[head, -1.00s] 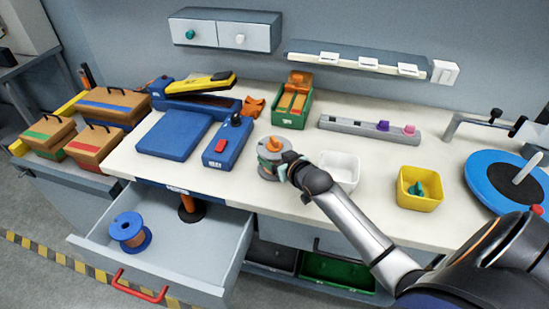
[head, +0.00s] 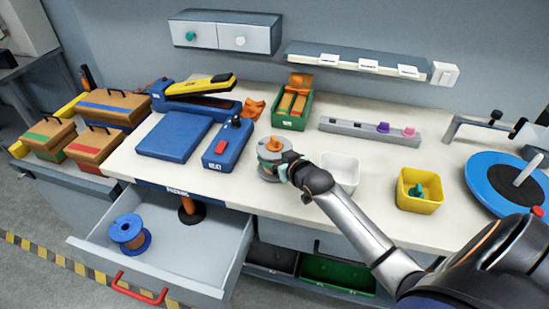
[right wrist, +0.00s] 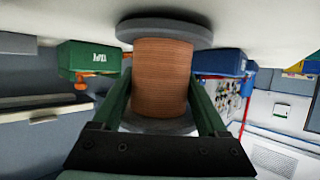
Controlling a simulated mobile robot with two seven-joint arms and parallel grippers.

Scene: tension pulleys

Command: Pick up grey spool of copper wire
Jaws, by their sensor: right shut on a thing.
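The grey spool of copper wire (head: 270,165) stands on the white worktop, near its front edge, in the head view. In the right wrist view its copper winding (right wrist: 161,78) fills the space between my fingers, with a grey flange at each end. My right gripper (head: 285,168) reaches it from the right, and its green fingers (right wrist: 161,95) are shut on the winding. The spool looks upright and appears to rest on the worktop; I cannot tell of any gap beneath it. My left gripper is not in view.
A white bin (head: 341,172) stands just right of the spool, with a yellow bin (head: 417,190) farther right. A blue device (head: 228,143) is close on the left. An open drawer (head: 190,262) below holds a blue spool (head: 129,233). The worktop (head: 330,113) behind is partly clear.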

